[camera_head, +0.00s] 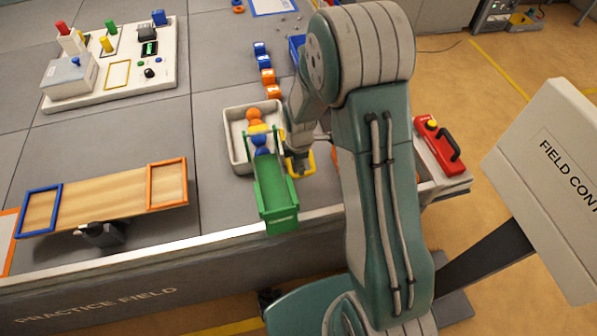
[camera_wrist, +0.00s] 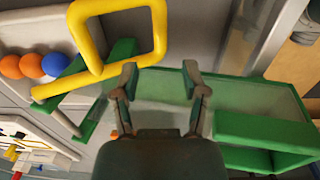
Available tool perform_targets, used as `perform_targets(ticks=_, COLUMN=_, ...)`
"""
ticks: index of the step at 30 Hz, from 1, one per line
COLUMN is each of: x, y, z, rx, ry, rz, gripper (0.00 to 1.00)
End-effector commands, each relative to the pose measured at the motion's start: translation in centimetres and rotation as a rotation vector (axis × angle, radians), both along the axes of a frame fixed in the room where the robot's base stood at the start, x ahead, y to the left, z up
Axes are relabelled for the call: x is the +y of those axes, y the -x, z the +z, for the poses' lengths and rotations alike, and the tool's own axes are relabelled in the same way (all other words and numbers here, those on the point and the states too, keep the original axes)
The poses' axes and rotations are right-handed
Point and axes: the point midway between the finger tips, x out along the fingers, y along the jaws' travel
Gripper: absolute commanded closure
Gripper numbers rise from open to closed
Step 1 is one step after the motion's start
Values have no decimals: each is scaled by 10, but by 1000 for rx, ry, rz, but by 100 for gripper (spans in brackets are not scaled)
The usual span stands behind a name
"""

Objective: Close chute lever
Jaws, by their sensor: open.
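The green chute (camera_head: 275,190) slopes from the white tray toward the table's front edge; its wall also shows in the wrist view (camera_wrist: 265,130). The chute lever is a yellow square loop on a bar (camera_head: 313,160), right of the chute. In the wrist view the lever (camera_wrist: 85,42) stands at upper left, just beyond my fingers. My gripper (camera_wrist: 160,78) is open and empty, with green-padded fingertips near the loop's lower right corner. I cannot tell whether they touch it. In the head view my gripper (camera_head: 299,164) is beside the chute, partly hiding the lever.
A seesaw plank (camera_head: 110,200) is at left. A red toolbox-like item (camera_head: 438,145) is at right. Small blocks (camera_head: 267,76) stand behind the tray.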

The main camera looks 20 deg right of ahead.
Motion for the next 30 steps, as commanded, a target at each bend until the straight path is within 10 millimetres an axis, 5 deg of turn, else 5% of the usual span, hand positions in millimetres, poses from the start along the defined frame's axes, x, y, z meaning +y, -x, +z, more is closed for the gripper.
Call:
perform_targets(ticks=9, x=0, y=-2, z=-46, rx=1, ry=0, rz=-1, gripper=43)
perform_targets(ticks=20, x=0, y=-2, z=-53, rx=-1, ry=0, rz=-1, gripper=43)
perform_targets(ticks=24, x=0, y=-2, z=-53, rx=-1, ry=0, rz=-1, gripper=97)
perform_targets(ticks=30, x=0, y=-2, z=-53, rx=-1, ry=0, rz=-1, gripper=100)
